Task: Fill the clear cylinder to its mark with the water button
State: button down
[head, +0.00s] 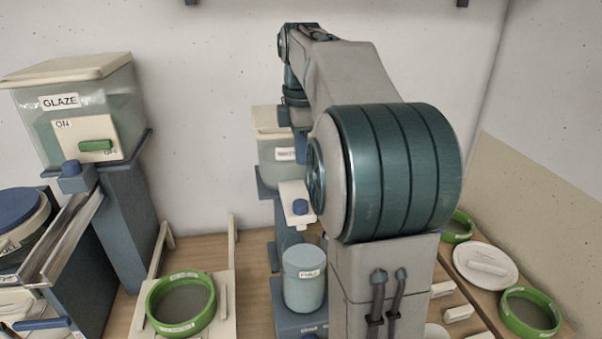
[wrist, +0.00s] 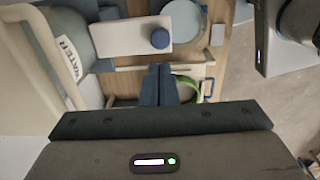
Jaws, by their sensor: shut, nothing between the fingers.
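The clear cylinder (head: 304,283), pale blue with a white label, stands upright below the water tank (head: 278,165). Its rim also shows in the wrist view (wrist: 190,20). I cannot tell its water level or mark. The blue water button (head: 300,207) sits on a white block (head: 293,190) above the cylinder; it also shows in the wrist view (wrist: 160,38). My gripper (wrist: 159,68) is shut and empty, its fingertips apart from the button in the picture. In the head view my arm hides part of the tank.
A glaze tank (head: 97,115) with a green ON/OFF lever (head: 95,145) stands on the left beside a metal chute (head: 65,235). A green-rimmed sieve (head: 181,305) lies at the front. More green-rimmed sieves (head: 530,312) and a white plate (head: 485,265) lie right.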

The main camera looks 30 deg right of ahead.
jog(key=shift+r, duration=1.25)
jog(key=s+a+f+m+t, duration=0.1)
jog(key=s+a+f+m, duration=0.6)
jog(key=s+f, duration=0.1)
jog(key=s+a+f+m+t, duration=0.2)
jog(key=s+a+f+m, duration=0.4)
jog(key=s+f, duration=0.3)
jog(key=shift+s+a+f+m+t, duration=0.25)
jog(key=shift+s+a+m+t, duration=0.1)
jog(key=shift+s+m, duration=0.75)
jog(key=shift+s, duration=0.15)
